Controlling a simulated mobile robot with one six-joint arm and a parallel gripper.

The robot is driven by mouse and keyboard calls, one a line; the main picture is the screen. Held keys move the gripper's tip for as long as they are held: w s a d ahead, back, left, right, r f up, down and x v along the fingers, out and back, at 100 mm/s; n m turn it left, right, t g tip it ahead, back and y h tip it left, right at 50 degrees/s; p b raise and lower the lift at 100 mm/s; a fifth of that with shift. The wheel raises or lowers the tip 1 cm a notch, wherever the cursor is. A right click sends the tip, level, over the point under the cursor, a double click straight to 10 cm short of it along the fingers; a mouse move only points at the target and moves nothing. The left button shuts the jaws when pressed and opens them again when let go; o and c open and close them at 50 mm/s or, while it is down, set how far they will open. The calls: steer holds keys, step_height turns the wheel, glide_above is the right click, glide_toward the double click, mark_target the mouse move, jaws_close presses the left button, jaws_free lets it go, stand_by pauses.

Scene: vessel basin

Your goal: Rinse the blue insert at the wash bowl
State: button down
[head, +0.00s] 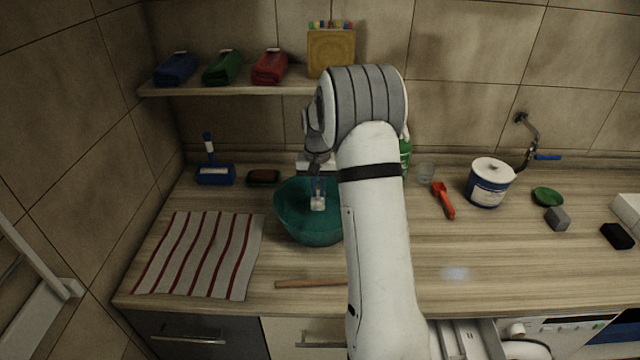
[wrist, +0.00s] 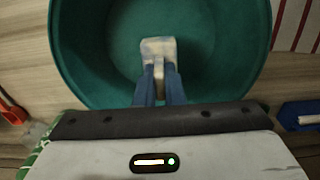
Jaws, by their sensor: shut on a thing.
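The teal wash bowl (head: 290,222) stands on the counter, partly behind my arm in the head view; its wall (wrist: 68,60) fills most of the wrist view. My gripper (head: 318,190) points down into the bowl. Its two blue fingers (wrist: 160,88) are shut on a small pale piece (wrist: 158,46) with yellowish-brown marks, which also shows in the head view (head: 317,204). The piece is inside the bowl's rim; I cannot tell whether it touches the bottom. The held piece looks pale, not blue, and I see no certain blue insert. I cannot make out any water.
A blue holder with an upright handle (head: 214,174) and a dark sponge (head: 263,177) are behind left. A striped towel (head: 200,254) lies left, a wooden stick (head: 308,283) in front. A red scoop (head: 444,200) and white tub (head: 490,183) are right. A shelf (head: 240,88) hangs above.

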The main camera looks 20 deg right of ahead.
mark_target(318, 206)
steer(key=shift+s+f+b, duration=0.1)
steer(key=shift+f+b, duration=1.55)
steer(key=shift+f, duration=1.7)
steer(key=shift+r+p, duration=3.6)
steer(key=shift+r, duration=2.8)
steer(key=shift+r, duration=0.1)
steer(key=shift+r, duration=1.95)
